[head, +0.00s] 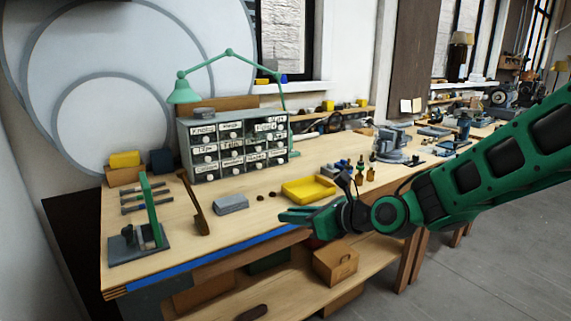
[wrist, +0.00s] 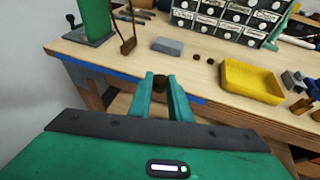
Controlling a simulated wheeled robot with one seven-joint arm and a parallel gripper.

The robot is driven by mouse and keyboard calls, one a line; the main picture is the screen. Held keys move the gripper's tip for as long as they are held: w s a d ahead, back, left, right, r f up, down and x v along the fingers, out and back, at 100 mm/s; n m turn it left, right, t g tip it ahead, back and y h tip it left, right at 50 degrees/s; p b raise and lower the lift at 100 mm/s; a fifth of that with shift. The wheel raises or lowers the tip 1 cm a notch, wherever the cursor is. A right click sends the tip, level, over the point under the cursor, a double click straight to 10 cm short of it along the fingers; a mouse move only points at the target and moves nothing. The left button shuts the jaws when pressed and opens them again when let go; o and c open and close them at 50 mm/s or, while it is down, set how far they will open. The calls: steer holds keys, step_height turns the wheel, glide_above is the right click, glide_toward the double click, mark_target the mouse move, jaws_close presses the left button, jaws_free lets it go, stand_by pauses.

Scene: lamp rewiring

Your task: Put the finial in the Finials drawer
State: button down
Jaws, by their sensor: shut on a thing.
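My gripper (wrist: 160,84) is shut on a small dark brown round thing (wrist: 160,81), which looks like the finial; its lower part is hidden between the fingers. In the head view my gripper (head: 284,216) appears near the bench's front edge, and the held thing cannot be made out there. The grey drawer cabinet (head: 184,135) stands at the back of the bench, left of and beyond my gripper. Its labelled drawers look shut. The labels are too small to tell surely which reads Finials. The cabinet's lower rows also show at the top of the wrist view (wrist: 228,21).
Two small brown pieces (head: 260,197) and a grey block (head: 231,204) lie on the bench before the cabinet. A yellow tray (head: 309,188) lies to their right. A wooden upright (head: 193,207) and a green stand (head: 151,209) are left. A green lamp (head: 184,92) arches over the cabinet.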

steer(key=w+d+f+m+t+h, duration=0.1)
steer(key=w+d+f+m+h, duration=0.1)
steer(key=d, duration=0.7)
steer(key=w+d+f+m+t+h, duration=0.1)
steer(key=w+d+f, duration=0.3)
steer(key=d, duration=0.5)
steer(key=w+d+f+m+t+h, duration=0.1)
steer(key=w+d+f+m+h, duration=0.2)
steer(key=d+f, duration=0.3)
steer(key=d, duration=0.4)
steer(key=shift+f+t, duration=0.25)
steer(key=shift+t, duration=0.15)
steer(key=shift+s+d, duration=0.1)
steer(key=shift+d, duration=0.05)
